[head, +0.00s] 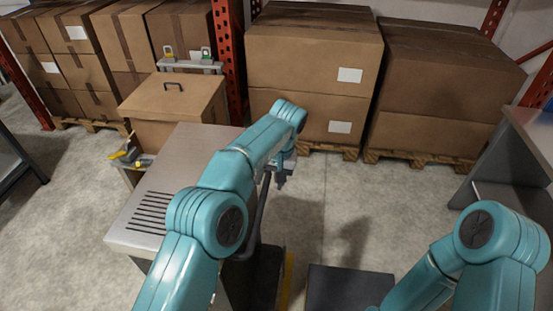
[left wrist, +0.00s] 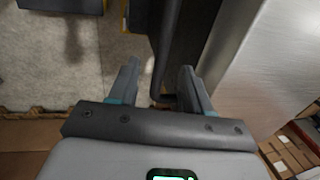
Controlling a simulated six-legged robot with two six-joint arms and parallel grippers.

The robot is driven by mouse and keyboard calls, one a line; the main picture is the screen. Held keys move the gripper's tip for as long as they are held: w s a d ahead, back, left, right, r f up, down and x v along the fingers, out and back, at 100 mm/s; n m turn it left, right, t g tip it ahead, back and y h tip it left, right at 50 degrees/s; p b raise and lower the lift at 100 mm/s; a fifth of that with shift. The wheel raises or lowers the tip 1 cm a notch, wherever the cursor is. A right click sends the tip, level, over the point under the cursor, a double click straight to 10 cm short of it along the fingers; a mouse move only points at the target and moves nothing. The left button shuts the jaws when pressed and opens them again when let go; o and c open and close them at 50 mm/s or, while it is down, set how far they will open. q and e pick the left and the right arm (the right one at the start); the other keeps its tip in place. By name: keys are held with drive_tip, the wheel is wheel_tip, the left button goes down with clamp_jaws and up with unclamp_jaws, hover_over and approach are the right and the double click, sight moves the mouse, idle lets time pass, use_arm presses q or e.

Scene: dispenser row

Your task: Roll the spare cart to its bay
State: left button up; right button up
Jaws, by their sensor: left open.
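A steel-topped unit (head: 178,170) with dark slots stands left of centre; its metal surface also shows in the left wrist view (left wrist: 265,65). A dark upright bar (head: 260,212) runs along its right side, like a push handle; I cannot tell whether it belongs to the spare cart. My left gripper (head: 281,178) is open beside the bar's upper end. In the left wrist view, the dark bar (left wrist: 182,45) reaches toward the gap between the open fingers (left wrist: 162,95); contact is not clear. My right gripper is out of view.
Boxes on pallets (head: 315,75) line the back. A brown box with a black handle (head: 172,105) stands behind the unit. A dark flat panel (head: 345,288) lies at the bottom, near a yellow strip (head: 288,275). A grey table (head: 525,140) is at right. Floor between (head: 400,200) is clear.

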use_arm(q)
wheel_tip(320, 180, up, 9)
drive_tip(key=d+p, duration=0.2)
drive_tip(key=p, duration=0.3)
drive_tip(key=shift+s, duration=0.1)
drive_tip(key=shift+f, duration=0.1)
